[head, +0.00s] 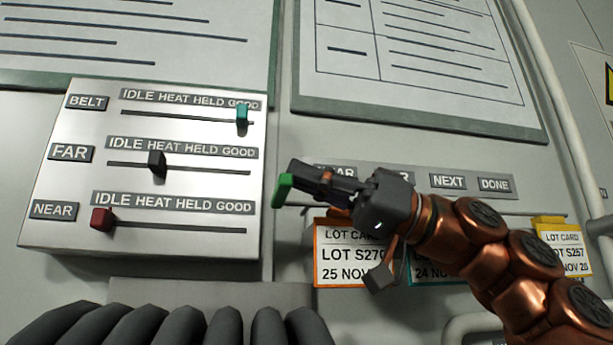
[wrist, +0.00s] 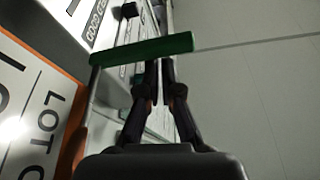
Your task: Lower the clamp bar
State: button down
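The clamp bar appears to be the thin grey rail (head: 535,214) running across the lot cards, with a green grip (head: 282,190) at its left end. In the wrist view the green grip (wrist: 125,51) lies crosswise at my fingertips, with a grey rod running down from its left end. My gripper (head: 296,178) is at the green grip. Its two fingers (wrist: 160,66) are close together with a narrow gap, and the grip covers their tips. They look shut, not wrapped around the grip. Whether they touch it is hard to tell.
An orange-edged lot card (head: 335,262) hangs below my gripper; a yellow one (head: 575,255) is at the right. A slider box (head: 75,190) stands left of the grip. Labels (head: 448,181) line the wall above the rail. Dark rounded shapes (head: 170,330) fill the bottom left.

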jog(key=shift+w+a+f, duration=0.1)
jog(key=shift+w+f, duration=0.05)
jog(key=shift+f, duration=0.45)
jog(key=r+v, duration=0.1)
jog(key=v, duration=0.8)
jog(key=shift+w+d+p, duration=0.3)
jog(key=shift+d+p, duration=0.05)
jog(key=shift+d, duration=0.15)
